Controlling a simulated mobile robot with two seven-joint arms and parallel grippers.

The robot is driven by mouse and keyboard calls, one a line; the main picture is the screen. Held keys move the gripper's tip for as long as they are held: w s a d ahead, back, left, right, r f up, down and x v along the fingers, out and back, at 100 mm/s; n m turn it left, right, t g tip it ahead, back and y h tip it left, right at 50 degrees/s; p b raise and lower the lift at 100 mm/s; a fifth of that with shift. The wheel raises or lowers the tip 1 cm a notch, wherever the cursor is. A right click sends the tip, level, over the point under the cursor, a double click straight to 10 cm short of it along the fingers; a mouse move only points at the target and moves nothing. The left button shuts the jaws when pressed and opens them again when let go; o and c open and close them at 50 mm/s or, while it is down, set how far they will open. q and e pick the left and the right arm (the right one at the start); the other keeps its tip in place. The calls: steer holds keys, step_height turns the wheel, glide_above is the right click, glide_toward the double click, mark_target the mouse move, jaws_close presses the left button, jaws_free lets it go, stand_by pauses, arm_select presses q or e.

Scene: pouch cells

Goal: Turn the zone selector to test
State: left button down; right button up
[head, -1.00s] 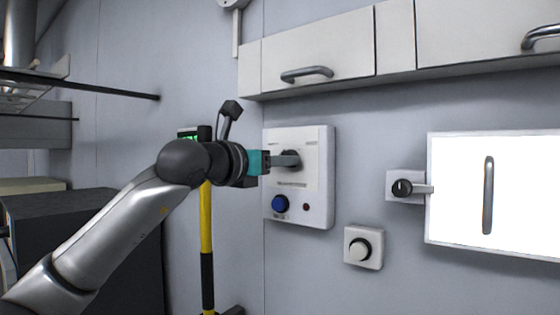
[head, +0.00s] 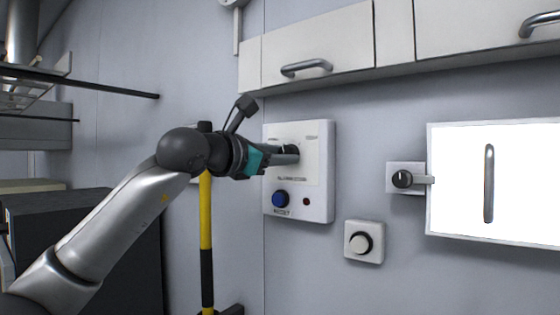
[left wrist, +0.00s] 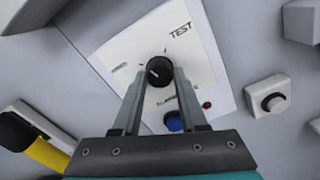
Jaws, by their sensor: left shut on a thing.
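The zone selector is a round black knob (left wrist: 158,70) with a pale mark, on a white wall panel (head: 316,202). In the left wrist view the word TEST (left wrist: 181,30) is printed up and right of the knob. A small label, too blurred to read, lies to its left. The pale mark does not point at TEST. My left gripper (head: 289,155) is shut on the knob, one finger on each side, and hides most of it in the head view. My right gripper is not in view.
Below the knob are a blue button (head: 281,199) and a small red light (head: 306,201). A white box with a round knob (head: 359,243) sits lower right. A latch (head: 403,180) is beside a bright white door (head: 460,200). Cabinets (head: 318,50) hang above. A yellow-black post (head: 206,235) stands left.

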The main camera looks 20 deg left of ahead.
arm_select(q)
steer(key=m, duration=1.2)
steer(key=shift+r+m+b, duration=0.15)
steer(key=shift+m+b, duration=0.15)
steer(key=shift+m, duration=0.1)
stand_by(0.3)
steer(key=shift+c, duration=2.2)
jaws_free()
